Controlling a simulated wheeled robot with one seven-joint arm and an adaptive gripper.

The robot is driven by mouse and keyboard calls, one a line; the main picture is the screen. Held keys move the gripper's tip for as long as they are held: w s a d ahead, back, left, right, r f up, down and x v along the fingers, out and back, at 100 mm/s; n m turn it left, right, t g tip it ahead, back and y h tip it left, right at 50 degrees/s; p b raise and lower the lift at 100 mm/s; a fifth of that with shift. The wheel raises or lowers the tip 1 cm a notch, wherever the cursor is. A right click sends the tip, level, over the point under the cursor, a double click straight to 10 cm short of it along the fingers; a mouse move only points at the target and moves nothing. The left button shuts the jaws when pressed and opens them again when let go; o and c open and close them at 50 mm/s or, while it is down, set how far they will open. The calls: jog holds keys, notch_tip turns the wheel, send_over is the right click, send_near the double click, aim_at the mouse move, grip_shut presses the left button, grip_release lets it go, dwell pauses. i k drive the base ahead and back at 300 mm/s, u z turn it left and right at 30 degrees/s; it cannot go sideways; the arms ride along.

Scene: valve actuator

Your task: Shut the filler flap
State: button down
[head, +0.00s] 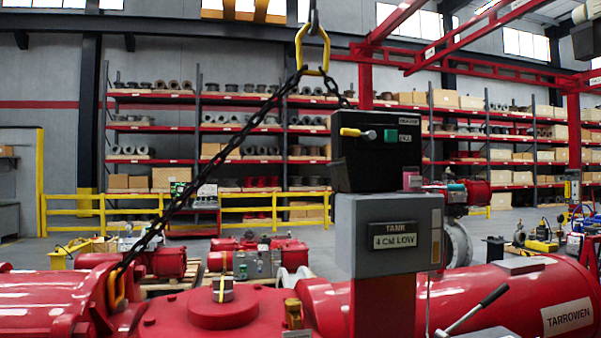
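I cannot pick out a filler flap for certain. A grey tank box (361,262) stands upright on a red post, right of centre. Its dark plate (392,241) reads "TANK 4 CM LOW". A black box (363,172) sits on top, with a yellow lever (357,133) pointing left, a green button (390,135) and small labels. The top of the grey box is largely hidden by the black box. My gripper is not in view.
A red actuator (215,310) fills the foreground, with a red cylinder (520,297) marked "TARROWEN" at right. A black chain (205,178) slants from a yellow hook (312,50) to the left housing. Yellow railing (260,209) and shelves stand behind.

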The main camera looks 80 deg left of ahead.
aim_at(344, 179)
jog(key=u, duration=0.05)
jog(key=k, duration=1)
jog(key=u, duration=2.4)
